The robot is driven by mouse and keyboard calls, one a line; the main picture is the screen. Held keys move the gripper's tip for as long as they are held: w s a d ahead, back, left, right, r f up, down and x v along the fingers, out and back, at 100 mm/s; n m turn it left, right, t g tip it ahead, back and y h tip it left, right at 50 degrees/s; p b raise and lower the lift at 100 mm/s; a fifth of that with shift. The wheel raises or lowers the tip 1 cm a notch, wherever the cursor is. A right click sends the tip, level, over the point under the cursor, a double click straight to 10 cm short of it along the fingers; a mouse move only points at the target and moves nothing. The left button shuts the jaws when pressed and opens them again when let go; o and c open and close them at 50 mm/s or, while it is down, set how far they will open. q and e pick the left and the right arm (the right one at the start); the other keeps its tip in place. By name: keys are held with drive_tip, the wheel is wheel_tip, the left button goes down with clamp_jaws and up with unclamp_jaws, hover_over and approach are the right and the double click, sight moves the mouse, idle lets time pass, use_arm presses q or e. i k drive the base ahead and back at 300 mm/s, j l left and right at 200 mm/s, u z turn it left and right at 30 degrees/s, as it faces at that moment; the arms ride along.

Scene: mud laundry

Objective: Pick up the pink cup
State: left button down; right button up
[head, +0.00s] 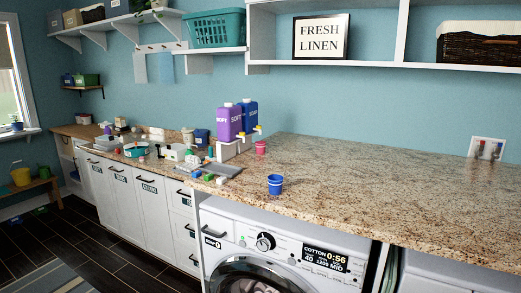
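A small pink cup (261,147) stands on the granite counter (370,180), just right of the white stand that holds the purple and blue soap jugs. It is set back from the counter's front edge. Neither of my grippers is in the head view, and nothing touches the cup from my side.
A blue cup (275,184) stands nearer the front edge. Purple (229,122) and blue (248,115) jugs stand behind and left of the pink cup. Small items and a grey tray (220,170) lie left. The counter's right is clear. A washing machine (280,250) sits below.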

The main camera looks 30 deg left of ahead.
sight(259, 145)
drive_tip(key=k+j+u, duration=0.15)
drive_tip(key=j, duration=0.7)
drive_tip(key=j+u, duration=0.1)
drive_tip(key=j, duration=0.7)
